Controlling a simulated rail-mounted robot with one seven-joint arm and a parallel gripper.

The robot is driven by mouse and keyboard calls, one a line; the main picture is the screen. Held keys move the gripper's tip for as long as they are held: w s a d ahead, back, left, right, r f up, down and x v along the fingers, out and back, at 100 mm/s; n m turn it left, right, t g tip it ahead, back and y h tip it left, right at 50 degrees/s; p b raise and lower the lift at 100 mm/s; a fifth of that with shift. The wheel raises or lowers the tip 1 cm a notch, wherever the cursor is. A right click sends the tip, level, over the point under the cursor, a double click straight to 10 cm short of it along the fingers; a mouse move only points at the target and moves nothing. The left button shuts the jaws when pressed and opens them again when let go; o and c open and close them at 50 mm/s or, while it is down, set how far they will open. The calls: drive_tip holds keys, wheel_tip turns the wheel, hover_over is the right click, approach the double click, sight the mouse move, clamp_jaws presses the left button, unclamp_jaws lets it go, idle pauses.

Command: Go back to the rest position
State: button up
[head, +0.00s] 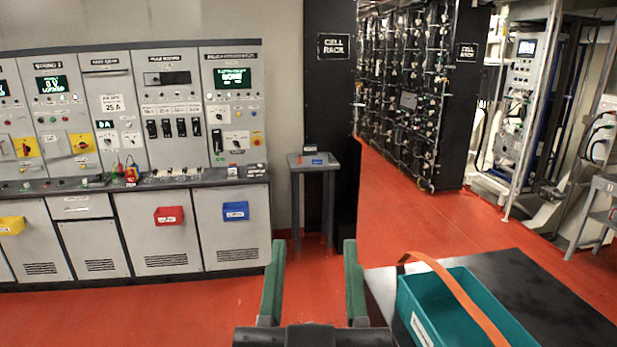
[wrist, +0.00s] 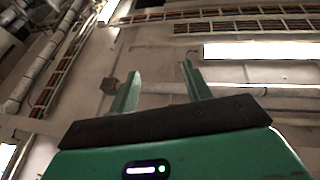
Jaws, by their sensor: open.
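My gripper (head: 314,280) is in the lower middle of the head view, with its two green fingers upright and well apart. Nothing is between them. In the wrist view my gripper (wrist: 158,90) also shows open and empty, against the ceiling with its lights and cable trays. In the head view the gripper stands in front of the control bench and a small grey side table (head: 314,161), apart from both.
A teal bin (head: 418,305) with an orange strap-like handle (head: 462,296) sits on a dark-topped surface (head: 545,285) at right. The control bench (head: 140,181) lines the left wall. The cell rack (head: 405,90) stands behind at right. Red floor (head: 420,215) lies clear between.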

drive_tip(key=s+r+t, duration=0.2)
drive_tip(key=s+r, duration=0.2)
drive_tip(key=s, duration=0.2)
wheel_tip(320, 180, up, 22)
drive_tip(key=y+p, duration=0.1)
drive_tip(key=p, duration=2)
drive_tip(key=shift+s+a+p, duration=0.25)
drive_tip(key=shift+a+p, duration=0.05)
drive_tip(key=shift+a, duration=0.1)
drive_tip(key=shift+f, duration=0.1)
